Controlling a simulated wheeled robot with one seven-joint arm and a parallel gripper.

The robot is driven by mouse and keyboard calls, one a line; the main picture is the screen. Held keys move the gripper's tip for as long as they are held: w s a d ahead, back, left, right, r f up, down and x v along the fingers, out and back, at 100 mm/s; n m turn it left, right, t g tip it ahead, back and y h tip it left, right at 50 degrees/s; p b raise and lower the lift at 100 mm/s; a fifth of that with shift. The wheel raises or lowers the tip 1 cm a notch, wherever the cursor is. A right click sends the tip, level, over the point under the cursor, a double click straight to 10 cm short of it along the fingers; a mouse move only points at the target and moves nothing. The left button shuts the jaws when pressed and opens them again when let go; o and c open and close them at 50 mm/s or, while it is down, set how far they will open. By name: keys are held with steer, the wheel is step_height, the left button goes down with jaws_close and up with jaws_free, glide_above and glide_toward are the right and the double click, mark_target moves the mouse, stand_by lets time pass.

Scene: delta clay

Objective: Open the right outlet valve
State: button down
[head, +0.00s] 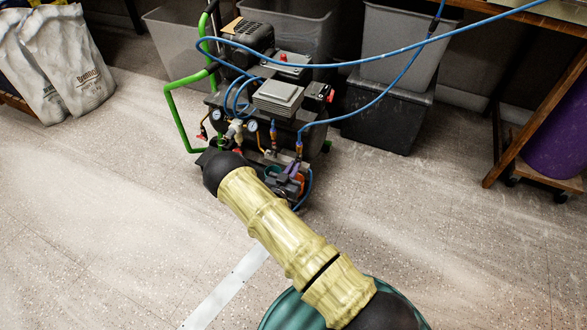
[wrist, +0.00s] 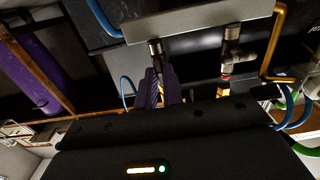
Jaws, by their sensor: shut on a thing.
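The compressor (head: 283,98) stands on the floor with two outlets on its front. The right outlet valve (head: 299,146) has a blue hose fitting. My gripper (head: 293,169) has purple fingers and is shut at the right outlet, just below its fitting. In the wrist view my gripper (wrist: 161,86) is close under the right outlet's metal fitting (wrist: 155,48). The fingers hide the handle, so its angle cannot be told. The left outlet (head: 274,134) is apart from the fingers; it shows in the wrist view with a red part (wrist: 227,78).
Blue hoses (head: 380,58) run from the compressor to the upper right. A green handle frame (head: 172,110) is on its left. Grey bins (head: 405,45) stand behind. A wooden table leg (head: 507,160) and purple roll (head: 558,130) are at right.

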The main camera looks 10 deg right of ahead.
steer(key=c, duration=1.5)
jaws_free()
steer(key=shift+s+f, duration=0.1)
steer(key=shift+f, duration=0.1)
steer(key=shift+r, duration=0.1)
steer(key=p+v, duration=0.7)
steer(key=v, duration=1)
steer(key=shift+s+a, duration=0.1)
steer(key=shift+s, duration=0.1)
